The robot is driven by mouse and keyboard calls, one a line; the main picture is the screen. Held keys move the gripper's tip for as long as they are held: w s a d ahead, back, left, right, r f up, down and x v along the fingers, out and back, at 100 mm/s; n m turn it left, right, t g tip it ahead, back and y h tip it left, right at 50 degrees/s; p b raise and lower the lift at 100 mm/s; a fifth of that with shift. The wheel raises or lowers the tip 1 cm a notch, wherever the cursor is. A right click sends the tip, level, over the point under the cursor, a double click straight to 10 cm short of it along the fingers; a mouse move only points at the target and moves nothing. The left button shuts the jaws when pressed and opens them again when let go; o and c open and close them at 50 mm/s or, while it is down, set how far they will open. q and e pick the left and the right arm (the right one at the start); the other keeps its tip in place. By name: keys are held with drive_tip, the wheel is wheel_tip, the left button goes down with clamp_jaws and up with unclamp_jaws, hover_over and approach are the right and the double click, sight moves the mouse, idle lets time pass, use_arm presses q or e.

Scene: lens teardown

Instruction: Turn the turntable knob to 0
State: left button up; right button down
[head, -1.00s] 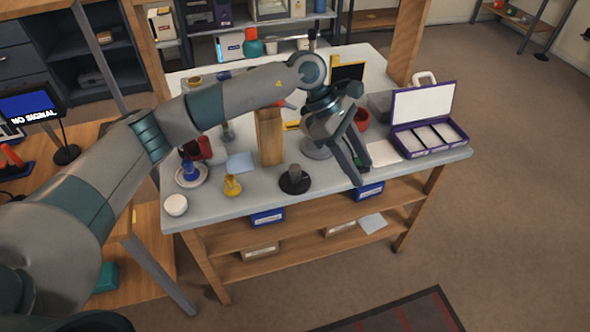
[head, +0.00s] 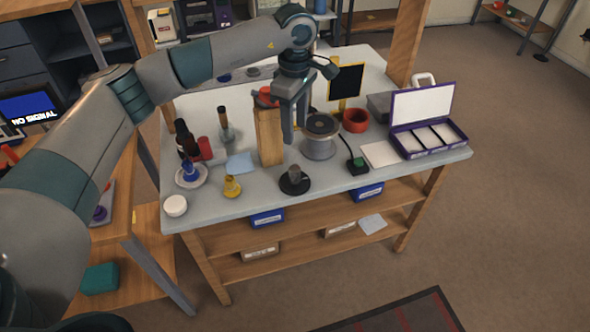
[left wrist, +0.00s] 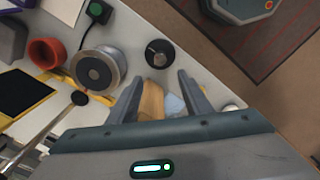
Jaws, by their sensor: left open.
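A round silver stand with a dark disc top (head: 320,127), which looks like the turntable, stands on the grey bench; it also shows in the left wrist view (left wrist: 97,69). In front of it lies a black round base with a grey upright knob (head: 295,174); the left wrist view shows it from above (left wrist: 160,54). I cannot read any marks on it. My left gripper (head: 295,134) is open and empty, pointing down above the bench, between the wooden block and the silver stand in the head view. Its fingers (left wrist: 160,77) touch neither round thing.
A tall wooden block (head: 269,137) stands left of the gripper. A red bowl (head: 356,121), a green button box (head: 359,164), a purple case (head: 430,143) and a yellow flask (head: 232,186) are around. The bench's front edge is close to the black base.

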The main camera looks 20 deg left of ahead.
use_arm(q)
drive_tip(key=p, duration=0.2)
hover_over(295, 168)
wheel_tip(295, 168, down, 5)
wheel_tip(295, 168, down, 3)
drive_tip(key=shift+s+f+p, duration=0.1)
drive_tip(key=shift+f+p, duration=0.05)
drive_tip(key=shift+p, duration=0.2)
wheel_tip(295, 168, down, 7)
drive_tip(key=shift+r+p, duration=0.1)
drive_tip(key=shift+p, duration=0.85)
drive_tip(key=shift+f, duration=0.85)
use_arm(e)
drive_tip(key=s+d+r+g, duration=0.2)
drive_tip(key=s+d, duration=0.1)
drive_tip(key=s, duration=0.6)
drive_tip(key=shift+r+h, duration=0.35)
drive_tip(key=shift+h, duration=0.05)
use_arm(q)
drive_tip(key=c, duration=1.1)
